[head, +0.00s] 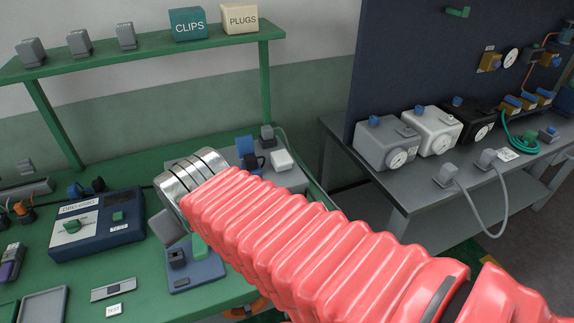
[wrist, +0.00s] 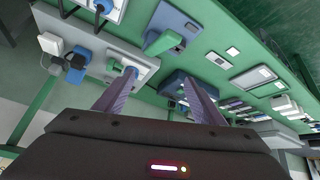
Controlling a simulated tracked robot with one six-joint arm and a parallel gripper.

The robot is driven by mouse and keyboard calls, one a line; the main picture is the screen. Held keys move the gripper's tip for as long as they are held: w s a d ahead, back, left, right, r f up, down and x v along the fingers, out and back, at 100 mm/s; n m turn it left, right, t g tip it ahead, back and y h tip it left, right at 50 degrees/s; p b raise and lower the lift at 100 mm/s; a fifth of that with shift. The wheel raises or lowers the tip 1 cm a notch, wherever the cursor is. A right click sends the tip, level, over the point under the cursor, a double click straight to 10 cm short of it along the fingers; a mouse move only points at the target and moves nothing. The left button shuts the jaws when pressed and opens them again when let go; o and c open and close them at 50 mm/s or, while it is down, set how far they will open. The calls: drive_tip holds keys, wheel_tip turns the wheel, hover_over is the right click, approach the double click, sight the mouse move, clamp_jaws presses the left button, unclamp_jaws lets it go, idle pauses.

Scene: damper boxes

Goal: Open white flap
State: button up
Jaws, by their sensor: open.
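The white damper box (head: 431,130) stands in the middle of a row of three on the grey table at the right of the head view. It has a dial on its front and a blue knob on top. I cannot make out its flap or the flap's position. My gripper (wrist: 160,77) shows in the wrist view with its two fingers apart and nothing between them. It points at the green bench, far left of the white box. In the head view my red-sleeved arm hides most of the gripper. The white box is not visible in the wrist view.
A grey box (head: 386,144) and a black box (head: 476,119) flank the white one. Grey plugs (head: 446,175) with a looping cable lie in front. A dark panel (head: 420,60) rises behind. The green bench holds a blue tester (head: 97,226); a green shelf (head: 150,49) hangs above.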

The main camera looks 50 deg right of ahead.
drive_tip(key=w+d+h, duration=0.1)
drive_tip(key=d, duration=0.3)
drive_tip(key=w+d+f+m+h, duration=0.1)
drive_tip(key=d, duration=0.3)
drive_tip(key=w+d+h, duration=0.1)
drive_tip(key=w+d, duration=0.1)
drive_tip(key=d, duration=0.2)
drive_tip(key=shift+d+f+m+t, duration=0.25)
drive_tip(key=shift+f+m+t, duration=0.15)
drive_tip(key=m+t+h, duration=0.2)
drive_tip(key=m+t, duration=0.1)
drive_tip(key=t, duration=0.1)
approach(286, 162)
drive_tip(key=v, duration=0.6)
drive_tip(key=shift+a+f, duration=0.1)
drive_tip(key=shift+f, duration=0.1)
drive_tip(key=x, duration=1.4)
drive_tip(key=shift+r, duration=0.15)
